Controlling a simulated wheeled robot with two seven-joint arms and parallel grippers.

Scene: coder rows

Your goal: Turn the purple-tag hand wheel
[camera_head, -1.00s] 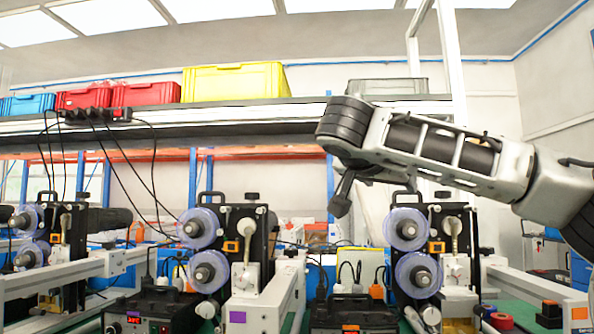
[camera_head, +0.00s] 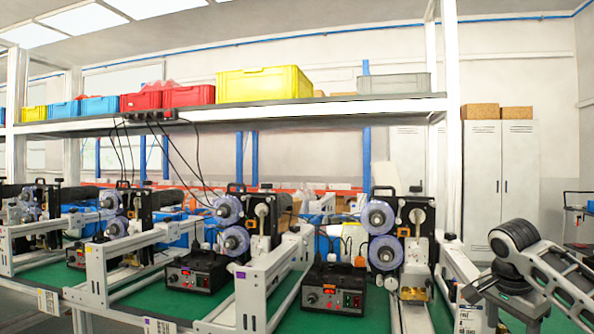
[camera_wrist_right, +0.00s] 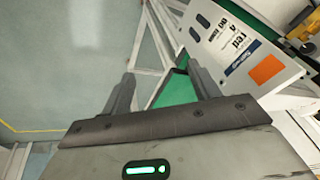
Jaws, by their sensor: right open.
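A small purple tag (camera_head: 241,275) sits on the end of the white frame of the middle coder (camera_head: 262,222) in the head view. That coder has two clear-blue film rolls on grey hubs and a pale round part beside them. I cannot tell which part is its hand wheel. My right gripper (camera_wrist_right: 160,82) is open and empty in the right wrist view, above a white end plate (camera_wrist_right: 238,50) with an orange tag (camera_wrist_right: 266,70). In the head view my right arm is at the lower right, away from the purple tag. My left gripper is not in view.
Coders stand in a row on a green-topped bench (camera_head: 170,303). Black control boxes (camera_head: 333,288) sit between the white frames. A shelf above holds a yellow crate (camera_head: 262,84) and other bins. Lockers (camera_head: 500,170) stand behind at the right.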

